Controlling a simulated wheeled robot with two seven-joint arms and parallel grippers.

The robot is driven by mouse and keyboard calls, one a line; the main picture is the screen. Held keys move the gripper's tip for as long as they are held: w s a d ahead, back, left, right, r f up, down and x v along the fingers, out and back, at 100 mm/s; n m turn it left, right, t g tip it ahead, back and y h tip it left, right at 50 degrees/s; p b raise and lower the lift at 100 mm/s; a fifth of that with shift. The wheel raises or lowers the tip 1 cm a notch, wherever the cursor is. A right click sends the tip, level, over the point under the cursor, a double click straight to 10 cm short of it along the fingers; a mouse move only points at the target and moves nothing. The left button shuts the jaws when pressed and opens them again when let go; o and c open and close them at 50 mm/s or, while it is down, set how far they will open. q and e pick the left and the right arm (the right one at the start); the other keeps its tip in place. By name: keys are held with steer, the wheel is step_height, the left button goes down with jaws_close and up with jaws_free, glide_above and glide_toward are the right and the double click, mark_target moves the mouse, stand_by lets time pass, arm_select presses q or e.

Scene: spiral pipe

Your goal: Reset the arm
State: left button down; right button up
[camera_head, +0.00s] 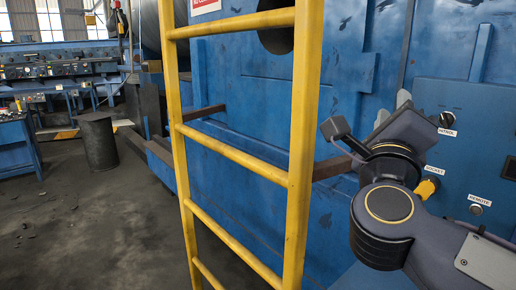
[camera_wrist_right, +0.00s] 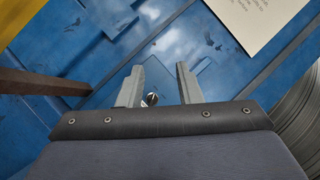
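My right arm comes in from the right in the head view, in front of a blue control panel (camera_head: 466,160). Its gripper (camera_head: 401,102) points toward the blue machine, mostly hidden behind my wrist; only grey finger parts show. In the right wrist view the two grey fingers of the right gripper (camera_wrist_right: 159,78) stand apart with nothing held between them. A small round knob (camera_wrist_right: 151,99) shows in the gap, beyond the fingers. My left gripper is in neither view.
A yellow ladder (camera_head: 304,130) stands just left of my right arm. A brown beam (camera_head: 333,167) runs behind it, also visible in the wrist view (camera_wrist_right: 42,82). The panel carries a yellow switch (camera_head: 426,188) and a knob (camera_head: 477,209). Open floor (camera_head: 95,235) lies left.

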steer(key=s+a+f+n+g+y, duration=0.2)
steer(key=f+n+y, duration=0.55)
steer(key=n, duration=0.35)
steer(key=s+a+f+n+g+y, duration=0.1)
steer(key=a+f+n+y, duration=0.1)
steer(key=f+n+y, duration=0.65)
steer(key=s+d+f+n+g+h, duration=0.1)
steer(key=s+f+n+g, duration=0.3)
steer(key=s+f, duration=0.4)
steer(key=s+d+f+n+g+h+p, duration=0.1)
steer(key=s+f+n+g, duration=0.3)
steer(key=f, duration=1.2)
steer(key=s+d+g, duration=0.1)
steer(key=s+g, duration=0.2)
steer(key=s, duration=0.2)
steer(key=shift+d+g, duration=0.3)
steer(key=shift+d, duration=0.05)
